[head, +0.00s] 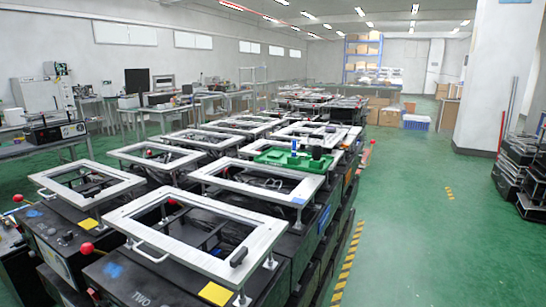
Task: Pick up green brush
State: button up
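A flat green object (270,158) lies on the silver frame of a lever fixture in the middle of the head view. It looks like a tray or board, and I cannot tell whether it is the green brush or carries it. A small blue upright piece (294,147) and a dark, short cylinder (317,153) stand on or beside it. No separate green brush is clear at this size. My gripper is not in view.
Black fixtures with silver frames (205,239) and red knobs stand in rows at the front and left. A yellow-striped line (347,265) runs along their right side. Green floor (410,230) is open beyond it. Stacked black cases (520,165) and a white pillar (488,90) stand right.

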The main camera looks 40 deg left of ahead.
aim_at(304, 156)
jog(key=i+j+u, duration=0.1)
jog(key=i+u, duration=0.25)
jog(key=i, duration=0.7)
jog(key=i+l+u, duration=0.15)
jog(key=i+u, duration=0.15)
jog(key=i, duration=0.8)
jog(key=i+l+u, duration=0.1)
jog(key=i+u, duration=0.15)
jog(key=u, duration=0.2)
jog(key=i+l+u, duration=0.2)
jog(key=u, duration=0.25)
jog(key=i+l+u, duration=0.2)
jog(key=u, duration=0.2)
jog(key=i+l+u, duration=0.15)
jog(key=l+u, duration=0.3)
jog(key=i+l+u, duration=0.1)
jog(key=l+u, duration=0.35)
jog(key=j, duration=0.1)
